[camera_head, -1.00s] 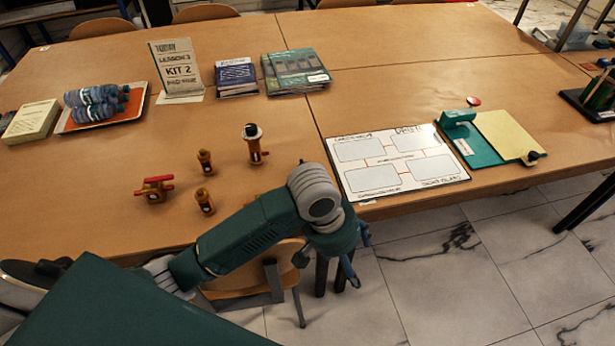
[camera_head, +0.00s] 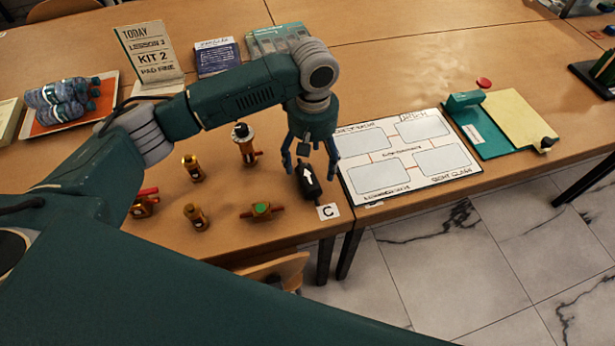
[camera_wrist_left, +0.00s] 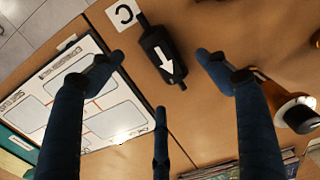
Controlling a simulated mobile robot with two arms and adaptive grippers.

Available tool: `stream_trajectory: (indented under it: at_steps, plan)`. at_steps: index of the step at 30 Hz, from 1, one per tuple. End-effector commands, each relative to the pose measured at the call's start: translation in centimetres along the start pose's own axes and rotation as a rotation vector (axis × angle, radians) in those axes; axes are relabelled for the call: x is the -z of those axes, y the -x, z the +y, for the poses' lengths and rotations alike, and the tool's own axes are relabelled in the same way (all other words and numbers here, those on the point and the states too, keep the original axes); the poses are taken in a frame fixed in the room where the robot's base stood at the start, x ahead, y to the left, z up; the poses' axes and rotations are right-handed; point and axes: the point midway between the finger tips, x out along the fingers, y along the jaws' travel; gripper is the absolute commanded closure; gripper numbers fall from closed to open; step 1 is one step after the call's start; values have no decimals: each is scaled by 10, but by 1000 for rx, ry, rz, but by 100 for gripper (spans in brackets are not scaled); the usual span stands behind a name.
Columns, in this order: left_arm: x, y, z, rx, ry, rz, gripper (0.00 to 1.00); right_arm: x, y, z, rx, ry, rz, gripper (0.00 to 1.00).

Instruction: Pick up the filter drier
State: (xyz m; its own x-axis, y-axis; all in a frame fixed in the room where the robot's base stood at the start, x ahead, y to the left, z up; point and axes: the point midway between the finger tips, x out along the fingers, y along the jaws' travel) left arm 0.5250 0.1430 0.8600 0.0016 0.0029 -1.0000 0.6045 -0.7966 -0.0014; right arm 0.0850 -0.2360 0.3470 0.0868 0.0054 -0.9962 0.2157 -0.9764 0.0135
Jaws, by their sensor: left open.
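The filter drier (camera_head: 308,184) is a black cylinder with a white arrow, lying on the table beside a card marked C (camera_head: 328,211). In the left wrist view the filter drier (camera_wrist_left: 161,50) lies beyond the fingertips, roughly between them, with the C card (camera_wrist_left: 124,14) at its end. My left gripper (camera_head: 311,170) is open and empty, pointing down just above and behind the filter drier, its fingers spread to either side. I cannot tell whether any finger touches it. My right gripper is not in view.
Several brass fittings (camera_head: 195,217) stand left of the filter drier, with a green-topped valve (camera_head: 262,209) and a taller brass part (camera_head: 244,146) nearest. A white diagram board (camera_head: 405,160) lies close on the right. The table's front edge is just below the C card.

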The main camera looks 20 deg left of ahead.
Motion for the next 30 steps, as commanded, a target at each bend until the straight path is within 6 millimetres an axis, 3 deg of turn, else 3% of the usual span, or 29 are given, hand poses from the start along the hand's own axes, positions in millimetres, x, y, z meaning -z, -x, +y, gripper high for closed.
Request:
stream_trajectory:
  at_steps: [3, 5, 8, 15, 24, 25, 30]
  plan:
    - [0, -11, -1, 1, 0, 0, 24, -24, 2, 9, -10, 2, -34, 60]
    - [0, -15, -1, 1, 0, 1, 24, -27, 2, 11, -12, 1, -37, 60]
    - [-2, -24, -1, 2, -1, 1, 24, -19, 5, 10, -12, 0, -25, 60]
    - [-5, -59, 0, 1, -2, 0, 24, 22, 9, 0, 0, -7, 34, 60]
    - [-4, -66, 1, -1, -3, 2, 24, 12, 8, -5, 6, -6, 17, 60]
    - [-4, -66, 1, -1, -3, 2, 26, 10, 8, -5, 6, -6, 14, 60]
    - [-4, -66, 1, -1, -3, 2, 60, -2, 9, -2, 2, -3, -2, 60]
